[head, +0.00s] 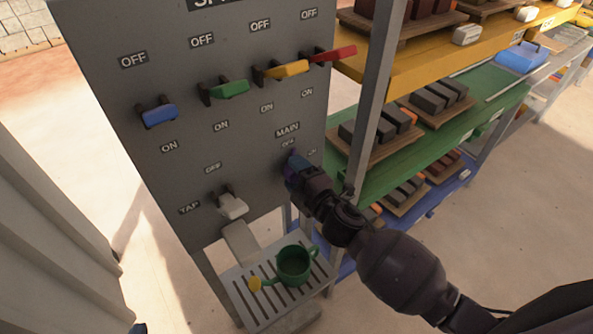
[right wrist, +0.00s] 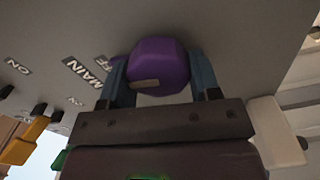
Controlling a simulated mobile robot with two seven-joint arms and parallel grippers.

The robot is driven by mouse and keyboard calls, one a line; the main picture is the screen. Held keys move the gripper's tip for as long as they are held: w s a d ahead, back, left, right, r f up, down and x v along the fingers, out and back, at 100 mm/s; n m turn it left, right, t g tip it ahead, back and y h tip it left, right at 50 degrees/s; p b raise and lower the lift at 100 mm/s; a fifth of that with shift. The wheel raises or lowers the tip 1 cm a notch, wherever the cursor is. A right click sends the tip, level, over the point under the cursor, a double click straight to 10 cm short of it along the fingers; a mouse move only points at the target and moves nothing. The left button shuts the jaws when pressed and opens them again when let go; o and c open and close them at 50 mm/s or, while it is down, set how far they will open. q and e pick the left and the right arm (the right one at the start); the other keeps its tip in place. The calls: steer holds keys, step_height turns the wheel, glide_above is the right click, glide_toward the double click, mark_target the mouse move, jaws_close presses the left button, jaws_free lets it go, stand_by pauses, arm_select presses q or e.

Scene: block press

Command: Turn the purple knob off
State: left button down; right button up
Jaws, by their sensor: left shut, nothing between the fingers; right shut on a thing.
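The purple knob (right wrist: 158,65) sits on the grey panel (head: 105,85) under the MAIN label (head: 287,130). In the right wrist view it lies between the two blue fingers of my right gripper (right wrist: 160,78), which is shut on it. A tan mark shows on the knob's face. In the head view my right gripper (head: 293,168) reaches the panel from the right and hides most of the knob. Its OFF and ON labels show beside it. Only a small blue tip of what looks like my left gripper (head: 138,328) shows at the bottom edge, away from the panel.
Blue (head: 159,114), green (head: 229,89), yellow (head: 282,69) and red (head: 333,54) levers stand above the knob. A white TAP lever (head: 232,206) is lower left. Shelves with blocks (head: 440,95) are right.

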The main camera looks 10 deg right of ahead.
steer(key=shift+n, duration=1.1)
steer(key=o, duration=0.9)
steer(key=v, duration=1.1)
steer(key=shift+w+f, duration=0.1)
